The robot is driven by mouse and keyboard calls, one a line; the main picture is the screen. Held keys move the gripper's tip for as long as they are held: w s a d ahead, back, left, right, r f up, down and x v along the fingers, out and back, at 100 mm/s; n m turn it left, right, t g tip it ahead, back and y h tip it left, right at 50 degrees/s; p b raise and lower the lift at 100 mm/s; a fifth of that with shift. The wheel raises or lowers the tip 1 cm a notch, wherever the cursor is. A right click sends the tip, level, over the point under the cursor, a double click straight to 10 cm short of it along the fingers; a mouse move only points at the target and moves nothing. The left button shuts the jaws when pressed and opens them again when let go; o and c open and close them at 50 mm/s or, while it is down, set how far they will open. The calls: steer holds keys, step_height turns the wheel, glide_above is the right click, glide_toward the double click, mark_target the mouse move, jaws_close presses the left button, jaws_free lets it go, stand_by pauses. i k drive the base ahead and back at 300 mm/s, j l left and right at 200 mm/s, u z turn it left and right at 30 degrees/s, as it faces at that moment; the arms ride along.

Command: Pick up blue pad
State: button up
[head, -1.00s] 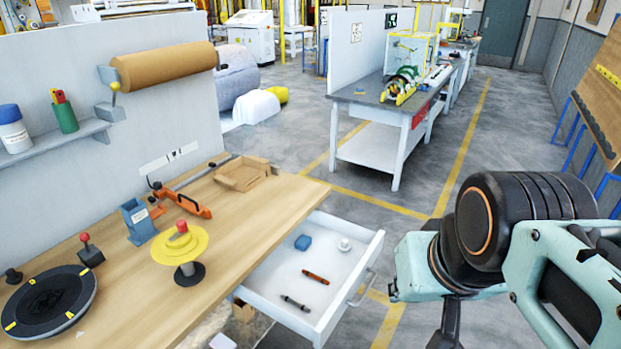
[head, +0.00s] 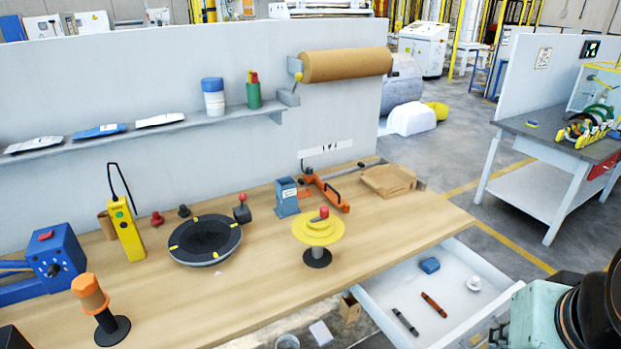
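The blue pad (head: 429,265) is a small blue block. It lies in the open white drawer (head: 470,258), near the drawer's back left, close to the table edge. Nothing touches it. My arm (head: 540,312) shows only in the lower right corner, to the right of the drawer and apart from the pad. A dark piece at the left of the arm, which may be part of my gripper (head: 499,334), is cut off by the frame's bottom edge. Its fingers cannot be made out.
The drawer also holds an orange-brown marker (head: 434,305), a black marker (head: 405,321) and a white round piece (head: 474,284). Above it, the wooden table (head: 265,285) carries a yellow spool stand (head: 318,232), a black turntable (head: 206,240) and a cardboard tray (head: 390,181).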

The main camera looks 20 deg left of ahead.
mark_target(430, 266)
steer(key=u, duration=1.25)
steer(key=z, duration=1.15)
steer(key=i+l+u, duration=0.15)
steer(key=u, duration=0.7)
steer(key=i+l+u, duration=0.1)
steer(key=l+u, duration=0.15)
steer(key=i+l+u, duration=0.1)
steer(key=l+u, duration=0.15)
steer(key=l, duration=0.25)
steer(key=i+l, duration=0.1)
steer(key=l, duration=0.4)
steer(key=i+l+u, duration=0.15)
steer(key=l, duration=0.9)
steer(key=i+u, duration=0.05)
